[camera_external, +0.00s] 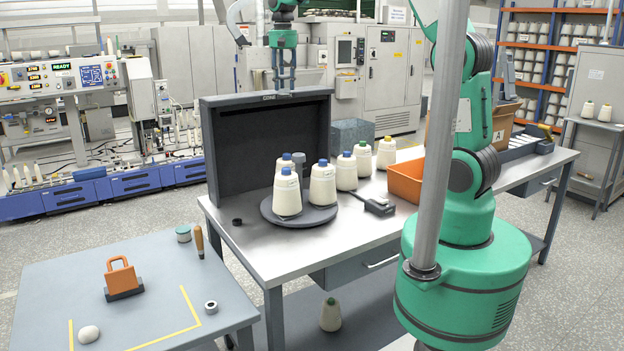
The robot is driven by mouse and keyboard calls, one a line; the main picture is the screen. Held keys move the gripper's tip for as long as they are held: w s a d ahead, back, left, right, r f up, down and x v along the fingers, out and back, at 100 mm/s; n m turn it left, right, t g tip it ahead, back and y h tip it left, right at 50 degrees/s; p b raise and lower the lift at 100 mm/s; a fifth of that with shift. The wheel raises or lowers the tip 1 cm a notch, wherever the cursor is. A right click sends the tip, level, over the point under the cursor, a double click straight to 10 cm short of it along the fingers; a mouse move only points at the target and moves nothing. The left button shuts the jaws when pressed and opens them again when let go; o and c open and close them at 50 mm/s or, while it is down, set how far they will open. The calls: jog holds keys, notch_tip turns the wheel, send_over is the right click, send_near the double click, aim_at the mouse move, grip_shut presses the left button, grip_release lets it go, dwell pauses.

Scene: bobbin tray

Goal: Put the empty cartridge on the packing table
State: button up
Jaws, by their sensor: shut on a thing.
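My gripper (283,78) hangs fingers down at the top edge of a tall dark grey stand (225,140), at the back of the steel table. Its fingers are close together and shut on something. I cannot pick out an empty cartridge by sight. The steel table (260,256) carries a dark round tray (318,218) with several blue-capped white cones. A lower grey table (70,276) with yellow corner marks stands at the front left.
An orange handled block (122,274), a wooden-handled tool (199,240), a metal ring (211,307) and a pale lump (89,334) sit on the left table. More cones (386,153), a small dark device (378,205) and an orange bin (406,184) stand right of the tray.

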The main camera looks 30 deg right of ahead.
jog(key=d+f+m, duration=0.2)
jog(key=d, duration=1.7)
jog(key=s+d+f+m, duration=0.2)
jog(key=d+f+m, duration=0.2)
jog(key=d+f, duration=0.5)
jog(key=s+d+f+m, duration=0.3)
jog(key=d+f+m, duration=0.2)
jog(key=d+f, duration=0.5)
jog(key=s+d+f+m, duration=0.3)
jog(key=d+f, duration=0.7)
jog(key=d, duration=0.7)
jog(key=shift+s+m+p, duration=0.2)
jog(key=shift+m+p, duration=0.25)
jog(key=shift+m, duration=0.45)
notch_tip(320, 180, down, 6)
jog(key=shift+b, duration=0.35)
jog(key=shift+f, duration=0.2)
jog(key=shift+f, duration=1.75)
jog(key=shift+f+b, duration=0.2)
jog(key=shift+b, duration=0.1)
